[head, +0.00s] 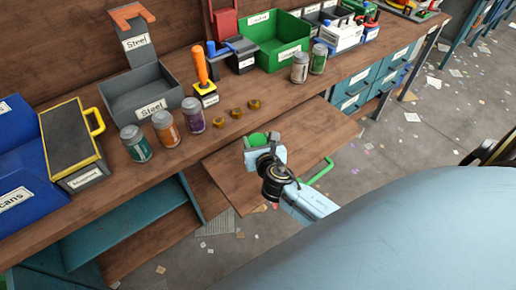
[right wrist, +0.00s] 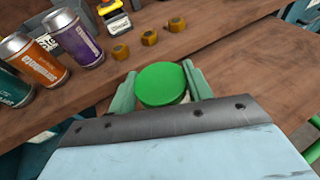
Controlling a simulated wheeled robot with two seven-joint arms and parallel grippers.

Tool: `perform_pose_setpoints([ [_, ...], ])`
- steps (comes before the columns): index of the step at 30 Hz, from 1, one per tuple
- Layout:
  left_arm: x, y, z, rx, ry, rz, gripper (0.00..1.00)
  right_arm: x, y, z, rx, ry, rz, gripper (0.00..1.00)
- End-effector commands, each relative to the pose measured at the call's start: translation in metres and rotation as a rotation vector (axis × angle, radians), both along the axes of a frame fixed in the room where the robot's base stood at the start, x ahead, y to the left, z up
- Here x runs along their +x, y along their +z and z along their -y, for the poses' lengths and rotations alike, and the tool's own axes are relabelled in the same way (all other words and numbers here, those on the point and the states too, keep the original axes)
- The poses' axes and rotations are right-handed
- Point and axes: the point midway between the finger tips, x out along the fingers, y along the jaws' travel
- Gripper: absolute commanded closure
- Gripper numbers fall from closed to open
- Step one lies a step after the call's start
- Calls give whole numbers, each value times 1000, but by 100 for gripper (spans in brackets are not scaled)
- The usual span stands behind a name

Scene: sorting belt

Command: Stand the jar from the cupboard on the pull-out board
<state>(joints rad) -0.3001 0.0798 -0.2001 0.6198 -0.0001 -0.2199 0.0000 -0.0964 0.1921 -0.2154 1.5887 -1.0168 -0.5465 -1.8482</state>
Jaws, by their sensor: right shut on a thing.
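My right gripper (head: 262,150) is shut on a jar with a round green lid (right wrist: 161,84). In the right wrist view the lid sits between the two pale green fingers, and the jar's body is mostly hidden below it. The green lid also shows in the head view (head: 257,139). The jar looks about upright over the pull-out board (head: 230,190), a brown wooden panel with a green handle (head: 321,172). I cannot tell whether the jar's base touches the board. An open teal cupboard door (head: 130,222) shows below the bench at left. My left gripper is not in view.
On the bench (head: 285,102) stand a teal can (head: 136,144), an orange can (head: 166,128) and a purple can (head: 193,115), with brass nuts (head: 237,113) beside them. Two more cans (head: 300,67) stand farther right. The board's left part is clear.

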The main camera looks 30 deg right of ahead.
Motion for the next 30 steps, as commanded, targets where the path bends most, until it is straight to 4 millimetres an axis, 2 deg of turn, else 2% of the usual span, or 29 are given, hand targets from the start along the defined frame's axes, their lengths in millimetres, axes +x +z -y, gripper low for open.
perform_pose_setpoints([
  [3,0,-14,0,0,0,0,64,0,-22,0,1,-1,-2,89],
  [6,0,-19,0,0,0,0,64,0,-31,0,0,-1,-2,89],
  [17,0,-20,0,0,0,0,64,0,-33,0,-1,0,0,89],
  [18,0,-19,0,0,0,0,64,0,-33,0,0,0,-1,46],
  [22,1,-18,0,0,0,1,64,0,-32,0,0,0,-1,29],
  [30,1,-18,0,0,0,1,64,0,-32,0,0,0,-2,29],
])
